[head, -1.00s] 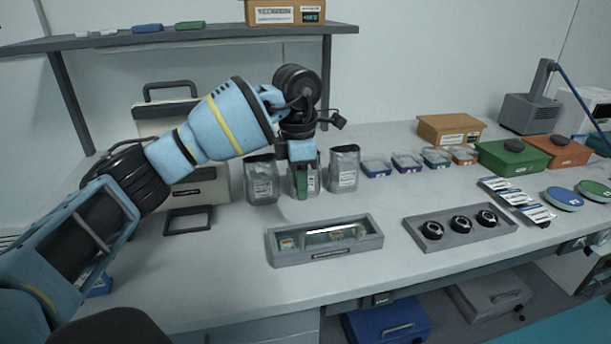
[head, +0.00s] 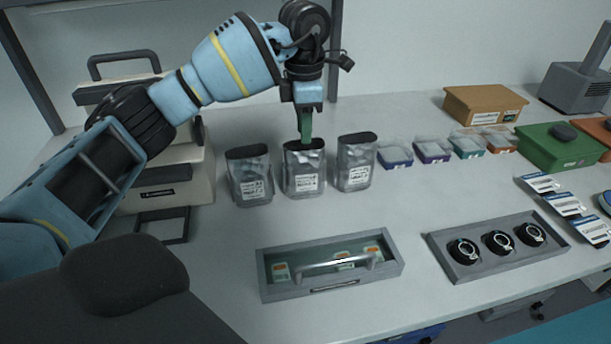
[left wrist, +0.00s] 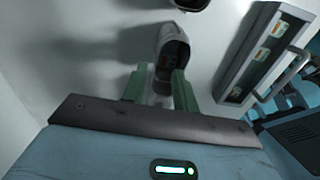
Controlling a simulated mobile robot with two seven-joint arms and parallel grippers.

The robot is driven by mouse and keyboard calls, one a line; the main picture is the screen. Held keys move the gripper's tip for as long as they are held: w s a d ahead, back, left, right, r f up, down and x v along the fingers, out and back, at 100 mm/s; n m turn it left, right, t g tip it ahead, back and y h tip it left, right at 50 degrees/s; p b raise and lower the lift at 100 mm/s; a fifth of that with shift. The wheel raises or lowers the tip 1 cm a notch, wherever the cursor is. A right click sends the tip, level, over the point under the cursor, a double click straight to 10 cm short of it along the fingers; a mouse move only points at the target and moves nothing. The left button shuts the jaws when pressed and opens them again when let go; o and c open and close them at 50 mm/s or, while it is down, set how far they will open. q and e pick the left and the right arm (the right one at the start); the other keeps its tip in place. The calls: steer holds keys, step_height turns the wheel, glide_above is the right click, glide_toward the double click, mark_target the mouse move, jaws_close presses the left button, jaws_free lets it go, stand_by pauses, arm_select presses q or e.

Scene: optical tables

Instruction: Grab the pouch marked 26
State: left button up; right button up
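Three silver-grey pouches with white labels stand upright in a row: a left pouch (head: 250,178), a middle pouch (head: 303,170) and a right pouch (head: 355,163). The label numbers are too small to read, so I cannot tell which is 26. My left gripper (head: 306,138) points down at the top of the middle pouch. In the left wrist view its two green fingers (left wrist: 159,88) are apart, with one pouch's dark top (left wrist: 173,62) ahead between them. I cannot tell whether they touch it. My right gripper is out of view.
A grey tray with a clear handled cover (head: 330,284) lies in front of the pouches. A tray of black round parts (head: 452,272) is to its right. Small lidded boxes (head: 395,154) stand right of the pouches. A beige case (head: 190,180) stands to the left.

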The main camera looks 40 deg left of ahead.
mark_target(303, 154)
arm_select(q)
steer(key=shift+s+f, duration=0.1)
steer(key=shift+f, duration=0.85)
steer(key=shift+a+f, duration=0.15)
steer(key=shift+f, duration=1.3)
steer(key=shift+a+f, duration=0.1)
steer(key=shift+f, duration=1.35)
jaws_close()
steer(key=shift+w, duration=0.2)
